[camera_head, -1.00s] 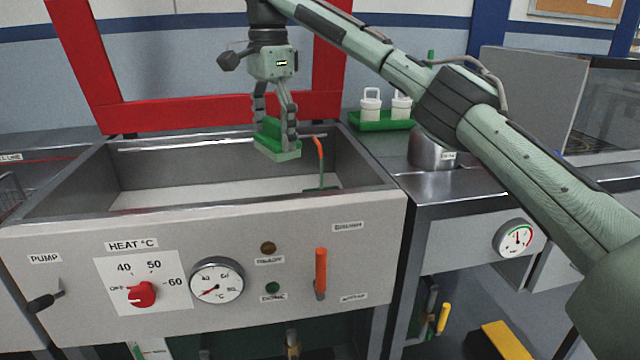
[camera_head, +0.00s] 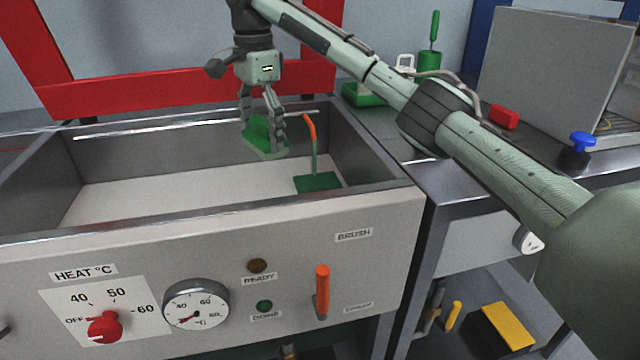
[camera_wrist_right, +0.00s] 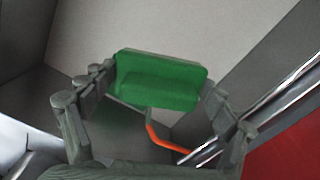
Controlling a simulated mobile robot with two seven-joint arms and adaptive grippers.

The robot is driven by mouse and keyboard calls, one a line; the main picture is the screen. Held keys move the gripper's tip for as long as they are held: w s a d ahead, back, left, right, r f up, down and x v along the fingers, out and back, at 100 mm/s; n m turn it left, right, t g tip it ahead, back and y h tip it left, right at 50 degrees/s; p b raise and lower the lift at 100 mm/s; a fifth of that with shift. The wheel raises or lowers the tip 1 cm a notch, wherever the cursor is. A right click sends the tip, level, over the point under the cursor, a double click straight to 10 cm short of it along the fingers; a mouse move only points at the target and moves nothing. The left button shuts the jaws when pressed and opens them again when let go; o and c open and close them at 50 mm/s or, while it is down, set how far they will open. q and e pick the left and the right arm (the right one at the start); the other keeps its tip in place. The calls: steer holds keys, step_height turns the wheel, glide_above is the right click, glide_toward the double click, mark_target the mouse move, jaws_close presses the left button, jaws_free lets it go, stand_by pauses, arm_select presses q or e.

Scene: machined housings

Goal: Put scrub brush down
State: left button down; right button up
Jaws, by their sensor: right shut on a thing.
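My right gripper (camera_head: 262,118) is shut on the green scrub brush (camera_head: 262,138) and holds it over the inside of the steel wash tank, near its back wall. In the right wrist view the scrub brush (camera_wrist_right: 160,82) sits between the fingers of my right gripper (camera_wrist_right: 158,98), with the pale tank floor beyond. A green plate (camera_head: 318,182) with an upright rod and orange hooked top (camera_head: 310,127) stands in the tank to the right of the brush. The orange hook (camera_wrist_right: 168,140) also shows in the wrist view. My left gripper is not in view.
The tank's front rim (camera_head: 220,217) and a red frame (camera_head: 190,90) behind bound the space. A counter to the right holds a green tray (camera_head: 362,95), a red block (camera_head: 504,116) and a blue-topped item (camera_head: 582,142). The left tank floor (camera_head: 140,195) is clear.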

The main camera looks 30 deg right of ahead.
steer(key=s+d+f, duration=0.1)
steer(key=d+f, duration=0.1)
steer(key=d, duration=0.2)
glide_above(320, 189)
step_height(320, 189, down, 4)
steer(key=shift+f, duration=0.35)
step_height(320, 189, down, 3)
steer(key=shift+f, duration=0.35)
steer(key=o, duration=0.7)
steer(key=shift+f, duration=0.15)
steer(key=shift+c, duration=0.2)
steer(key=o, duration=0.3)
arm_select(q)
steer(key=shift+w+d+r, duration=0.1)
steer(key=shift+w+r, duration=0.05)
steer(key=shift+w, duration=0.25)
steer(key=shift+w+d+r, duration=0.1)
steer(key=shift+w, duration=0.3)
